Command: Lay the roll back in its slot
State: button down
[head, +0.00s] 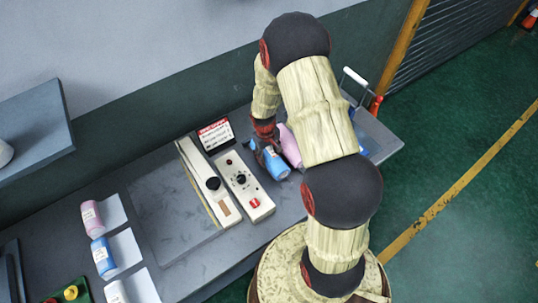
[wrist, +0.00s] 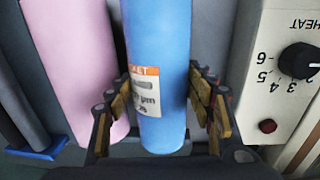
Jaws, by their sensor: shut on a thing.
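A blue roll (wrist: 158,60) with a white and orange label stands between my gripper's fingers in the wrist view. My gripper (wrist: 162,95) is shut on it, one finger on each side. In the head view the blue roll (head: 276,164) sits just right of the white control box, and my gripper (head: 263,147) is partly behind my arm. A pink roll (wrist: 75,65) lies close to the left of the blue roll in the wrist view. It also shows in the head view (head: 290,145). I cannot tell which slot is empty; my arm hides much of that area.
A white control box (head: 243,187) with a HEAT dial stands close beside the roll. A sealer bar (head: 205,183) and a red-topped sign (head: 215,135) are left of it. A grey mat (head: 170,210) is bare.

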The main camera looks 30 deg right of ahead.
jog(key=shift+f, duration=0.35)
jog(key=c, duration=0.7)
grip_release()
jog(key=r, duration=0.8)
jog(key=a+r, duration=0.1)
jog(key=r, duration=0.3)
